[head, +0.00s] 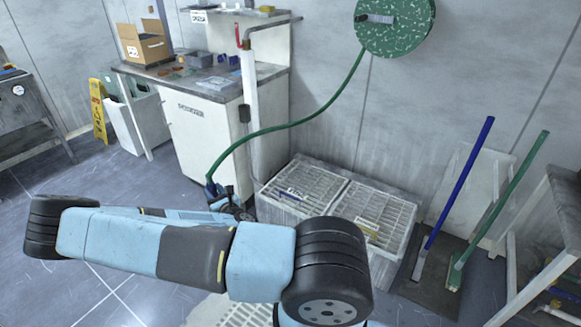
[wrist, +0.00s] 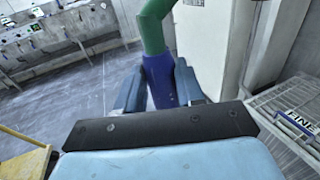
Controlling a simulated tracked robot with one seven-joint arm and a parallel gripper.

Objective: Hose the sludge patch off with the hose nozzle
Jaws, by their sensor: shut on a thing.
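My gripper (head: 217,193) is shut on the hose nozzle (wrist: 160,82), a blue piece at the end of the green hose (head: 270,130). In the wrist view my gripper's two blue fingers (wrist: 160,92) stand on either side of the nozzle, and the hose (wrist: 152,30) rises from it. The nozzle's outlet is hidden behind the gripper's dark front edge. The hose runs up to a green speckled reel (head: 395,22) on the wall. I cannot make out the sludge patch in either view; my arm covers part of the floor.
Pale slatted bins (head: 335,188) stand right of my gripper; one label reads FINE in the wrist view (wrist: 297,122). A white cabinet (head: 205,130) stands behind. A blue-handled tool (head: 458,180) and a green-handled one (head: 500,205) lean at right. A floor grate (head: 245,314) shows below my arm.

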